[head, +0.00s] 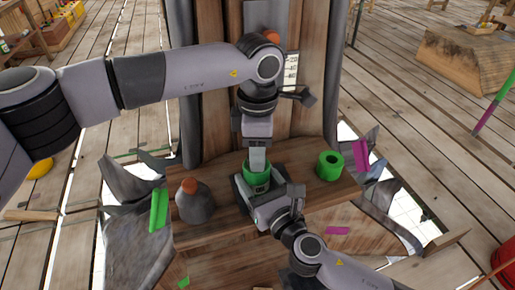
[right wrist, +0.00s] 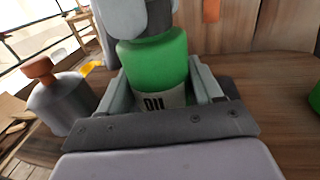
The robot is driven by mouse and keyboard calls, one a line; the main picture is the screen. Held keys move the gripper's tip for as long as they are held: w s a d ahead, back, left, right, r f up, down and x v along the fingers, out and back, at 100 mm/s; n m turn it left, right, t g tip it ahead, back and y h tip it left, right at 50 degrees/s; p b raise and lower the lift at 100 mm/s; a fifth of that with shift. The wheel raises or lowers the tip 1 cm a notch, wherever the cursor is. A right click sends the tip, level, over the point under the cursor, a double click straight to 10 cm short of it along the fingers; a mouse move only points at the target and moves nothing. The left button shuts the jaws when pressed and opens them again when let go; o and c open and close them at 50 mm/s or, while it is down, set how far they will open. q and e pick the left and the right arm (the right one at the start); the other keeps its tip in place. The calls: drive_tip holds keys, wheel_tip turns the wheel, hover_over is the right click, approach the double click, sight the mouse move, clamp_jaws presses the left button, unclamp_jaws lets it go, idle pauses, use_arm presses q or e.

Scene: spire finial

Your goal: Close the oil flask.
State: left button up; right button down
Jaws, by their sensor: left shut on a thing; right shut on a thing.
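The oil flask (head: 257,172) is green, with a pale label; it stands upright on the wooden ledge. In the right wrist view the flask (right wrist: 153,62) shows its "OIL" label between my right gripper's fingers. My right gripper (head: 258,190) is shut on the flask's lower body, from the front; its fingers flank the label in the wrist view (right wrist: 165,97). My left gripper (head: 258,160) points straight down at the flask's top and is shut there. The part it grips, and the flask's mouth, are hidden by the gripper, so I cannot tell how the closure sits.
A grey flask with an orange stopper (head: 194,203) stands left of the oil flask. A green hollow cylinder (head: 329,166) stands to the right. The wooden ledge (head: 225,232) is narrow, with a wooden post (head: 226,120) behind. Jagged grey sheets (head: 128,185) flank it.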

use_arm(q)
drive_tip(key=m, duration=1.4)
drive_tip(key=shift+s, duration=0.1)
drive_tip(key=m, duration=0.6)
drive_tip(key=shift+a+m, duration=0.1)
drive_tip(key=shift+m, duration=0.2)
drive_tip(key=m, duration=0.7)
drive_tip(key=shift+m, duration=0.3)
drive_tip(key=o, duration=1)
